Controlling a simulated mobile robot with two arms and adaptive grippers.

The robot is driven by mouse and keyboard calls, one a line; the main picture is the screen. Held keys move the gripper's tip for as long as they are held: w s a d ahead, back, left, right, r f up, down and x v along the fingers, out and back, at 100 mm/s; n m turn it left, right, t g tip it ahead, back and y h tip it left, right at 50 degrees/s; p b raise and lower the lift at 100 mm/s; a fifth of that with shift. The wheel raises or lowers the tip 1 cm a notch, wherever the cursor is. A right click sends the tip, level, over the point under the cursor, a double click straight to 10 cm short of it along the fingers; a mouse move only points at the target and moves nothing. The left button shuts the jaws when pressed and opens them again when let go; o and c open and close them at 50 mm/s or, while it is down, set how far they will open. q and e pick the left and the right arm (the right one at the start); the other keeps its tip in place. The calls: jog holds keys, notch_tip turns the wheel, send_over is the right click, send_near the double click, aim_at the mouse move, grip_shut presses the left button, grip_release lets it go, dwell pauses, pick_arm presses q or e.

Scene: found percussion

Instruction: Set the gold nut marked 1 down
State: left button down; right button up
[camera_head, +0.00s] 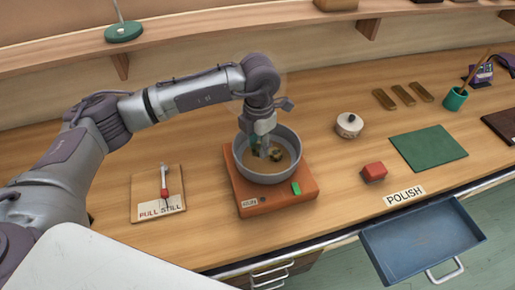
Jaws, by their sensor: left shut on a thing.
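My left gripper (266,150) points down into a round grey pan (296,146) with a tan inside. It is shut on a small dark gold piece, the gold nut (277,155), low inside the pan. I cannot tell whether the nut touches the pan's floor, and no mark on it is readable. The pan sits on an orange-red base (283,196) with a green block at its front edge and a small label. My right gripper is not in view.
A board with a red-handled tool (164,185) lies left of the base. A blue drawer (422,241) stands open at front right.

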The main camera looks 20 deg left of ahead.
aim_at(258, 161)
pick_arm(q)
notch_tip(258, 161, down, 4)
jog(key=shift+a+r+p, duration=0.15)
jog(key=shift+p, duration=0.75)
jog(key=shift+f, duration=0.25)
jog(key=shift+f+b, duration=0.25)
jog(key=shift+b, duration=0.05)
jog(key=c, duration=0.7)
grip_release()
jog(key=shift+c, duration=0.2)
jog(key=shift+r, duration=0.1)
